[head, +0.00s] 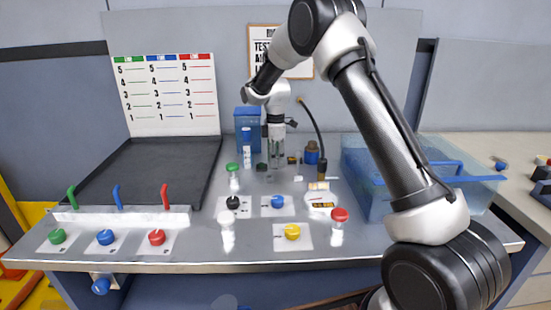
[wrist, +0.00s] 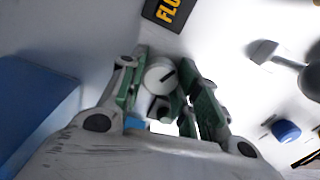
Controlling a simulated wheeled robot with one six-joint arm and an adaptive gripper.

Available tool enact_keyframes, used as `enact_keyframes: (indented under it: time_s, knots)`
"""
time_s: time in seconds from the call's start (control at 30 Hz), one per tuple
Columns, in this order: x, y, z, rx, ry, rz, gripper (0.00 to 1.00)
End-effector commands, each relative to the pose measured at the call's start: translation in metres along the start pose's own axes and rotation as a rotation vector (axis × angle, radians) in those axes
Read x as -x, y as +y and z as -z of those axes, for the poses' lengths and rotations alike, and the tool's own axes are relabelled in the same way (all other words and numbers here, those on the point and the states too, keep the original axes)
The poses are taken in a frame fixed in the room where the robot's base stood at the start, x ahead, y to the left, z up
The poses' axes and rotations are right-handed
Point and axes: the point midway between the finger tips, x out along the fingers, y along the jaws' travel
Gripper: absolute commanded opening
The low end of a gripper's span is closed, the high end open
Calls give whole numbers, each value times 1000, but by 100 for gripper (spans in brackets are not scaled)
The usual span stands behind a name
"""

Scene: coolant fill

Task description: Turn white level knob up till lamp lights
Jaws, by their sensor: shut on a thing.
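A white round knob (wrist: 160,76) with a dark pointer line sits between my fingers in the wrist view. My gripper (wrist: 165,98) is shut on it, one green-padded finger on each side. In the head view my gripper (head: 276,160) points down at the back middle of the bench, right of a blue box; it hides the knob there. I cannot make out a lit lamp in either view. A small bright white patch (wrist: 184,124) shows between the fingers, but I cannot tell what it is.
The blue box (head: 248,117) stands close left of my gripper. A hose (head: 314,125) curves down at its right. Green, black, blue, yellow and red knobs or caps crowd the bench front. A clear blue tank (head: 370,190) stands right. A dark tray (head: 150,170) lies left.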

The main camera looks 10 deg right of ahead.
Motion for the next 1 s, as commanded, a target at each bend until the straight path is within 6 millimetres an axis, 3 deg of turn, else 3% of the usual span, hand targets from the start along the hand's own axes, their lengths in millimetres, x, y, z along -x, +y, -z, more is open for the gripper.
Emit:
enact_keyframes:
  time_s: [0.33, 0.87, 0.9, 1.0]
  knots:
    - [1, 0, 0, -151, 0, -2, 8]
    - [1, 1, 0, -179, 0, -2, 8]
    - [1, 1, 0, -178, 0, -2, 39]
    - [1, 0, 0, -178, 0, -2, 55]
